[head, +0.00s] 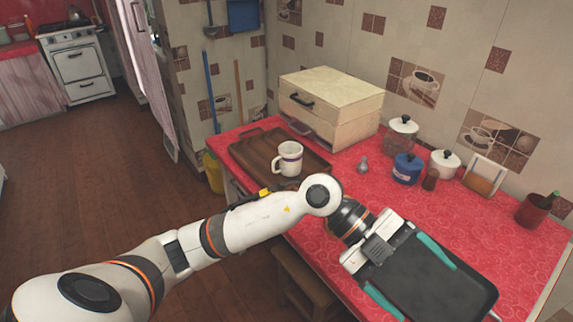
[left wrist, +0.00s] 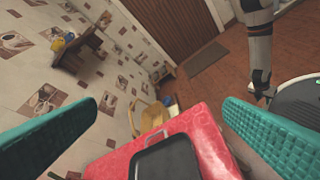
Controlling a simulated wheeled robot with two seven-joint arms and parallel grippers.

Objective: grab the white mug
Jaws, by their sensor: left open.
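My left gripper (head: 430,294) is open, with teal fingers apart over a black tray (head: 478,291), well to the right of the mug and nearer to me. In the left wrist view, the open left gripper (left wrist: 160,130) has the black tray (left wrist: 180,158) between its fingers in the picture, with nothing held. The mug does not show there. Part of another arm of mine shows at the upper right; its gripper is not clear.
On the red counter (head: 345,195), a wooden drawer box (head: 350,100) stands behind the mug. A glass jar (head: 400,135), a blue pot (head: 407,168), a white pot (head: 444,163) and a brown cup (head: 533,209) line the wall. A stool (head: 300,285) stands below.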

